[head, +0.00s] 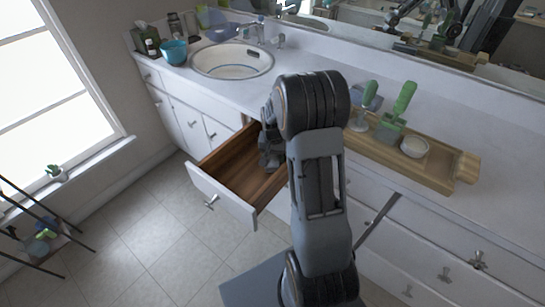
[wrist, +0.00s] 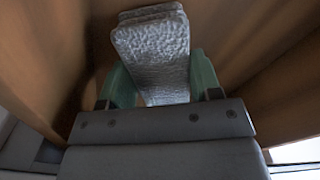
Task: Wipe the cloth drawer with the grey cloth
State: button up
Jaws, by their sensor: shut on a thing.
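The drawer (head: 228,206) stands pulled out from the white cabinet in the head view, with brown wooden inner walls. In the wrist view its brown wood (wrist: 40,60) surrounds my gripper. My gripper (wrist: 160,88) has green fingers shut on the folded grey cloth (wrist: 152,45), which sticks out beyond the fingertips. In the head view my gripper (head: 268,160) reaches down into the back right part of the drawer, and the cloth is hidden there. I cannot tell whether the cloth touches the drawer floor.
A sink (head: 232,62) and a blue bowl (head: 174,52) are farther left. The tiled floor (head: 130,235) before the drawer is clear.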

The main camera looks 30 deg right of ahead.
jog(key=shift+a, duration=0.1)
jog(key=shift+s+a, duration=0.3)
jog(key=shift+a, duration=0.35)
jog(key=shift+s+a, duration=0.3)
jog(key=shift+a, duration=0.3)
jog(key=shift+s+a, duration=0.3)
jog(key=shift+a, duration=0.35)
jog(key=shift+a, duration=0.15)
jog(key=shift+s+a, duration=0.3)
jog(key=shift+a, duration=0.3)
jog(key=shift+s+a, duration=0.3)
jog(key=shift+a, duration=0.35)
jog(key=shift+s+a, duration=0.3)
jog(key=shift+a, duration=0.3)
jog(key=shift+r+p, duration=0.2)
jog(key=shift+p, duration=0.15)
notch_tip(320, 180, up, 7)
jog(key=p, duration=0.5)
jog(key=shift+f, duration=0.15)
